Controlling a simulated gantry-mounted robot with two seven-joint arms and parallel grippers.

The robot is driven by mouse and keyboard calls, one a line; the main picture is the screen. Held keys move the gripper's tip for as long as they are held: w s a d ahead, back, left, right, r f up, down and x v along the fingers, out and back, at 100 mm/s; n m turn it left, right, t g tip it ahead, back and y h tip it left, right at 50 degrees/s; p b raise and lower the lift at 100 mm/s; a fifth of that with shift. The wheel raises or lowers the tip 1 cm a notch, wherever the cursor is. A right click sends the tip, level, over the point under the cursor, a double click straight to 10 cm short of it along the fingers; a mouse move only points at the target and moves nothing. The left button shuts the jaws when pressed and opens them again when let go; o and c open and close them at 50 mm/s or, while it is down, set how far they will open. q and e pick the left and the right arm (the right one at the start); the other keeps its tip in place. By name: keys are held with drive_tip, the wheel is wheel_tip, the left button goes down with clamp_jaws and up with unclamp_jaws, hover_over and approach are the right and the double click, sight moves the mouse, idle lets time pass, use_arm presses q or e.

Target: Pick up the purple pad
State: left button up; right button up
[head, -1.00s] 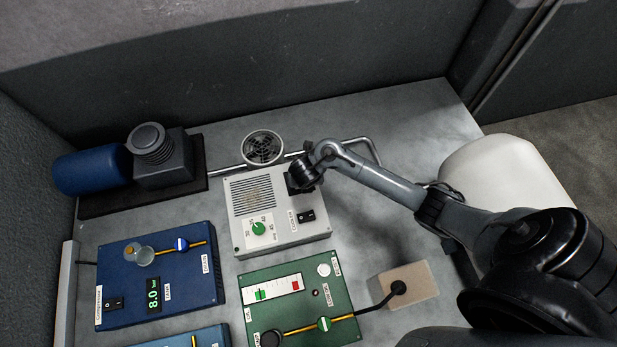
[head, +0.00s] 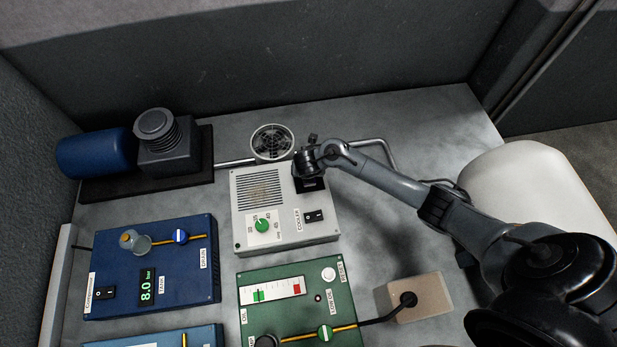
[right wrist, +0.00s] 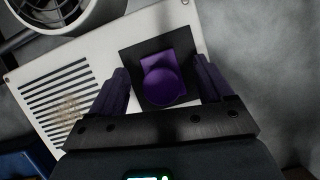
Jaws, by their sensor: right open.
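In the right wrist view a purple pad (right wrist: 165,80) lies on a black square base (right wrist: 130,62) on the white cooler panel. It has a flat square part and a rounded part nearer me. My right gripper (right wrist: 158,85) is open, with one finger on each side of the pad, and it holds nothing. I cannot tell how high the fingertips are above the panel. In the head view my right gripper (head: 310,180) is over the upper right of the cooler panel (head: 270,235) and hides the pad. My left gripper is not in view.
A round fan (head: 272,142) and a metal pipe (head: 375,143) are just behind the cooler panel. A blue panel (head: 190,275) is to the left, and a green panel (head: 332,285) is in front. A beige block (head: 425,298) sits at the right.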

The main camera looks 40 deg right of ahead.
drive_tip(key=shift+x, duration=0.95)
drive_tip(key=shift+c, duration=0.7)
drive_tip(key=c, duration=1.1)
drive_tip(key=shift+r, duration=0.1)
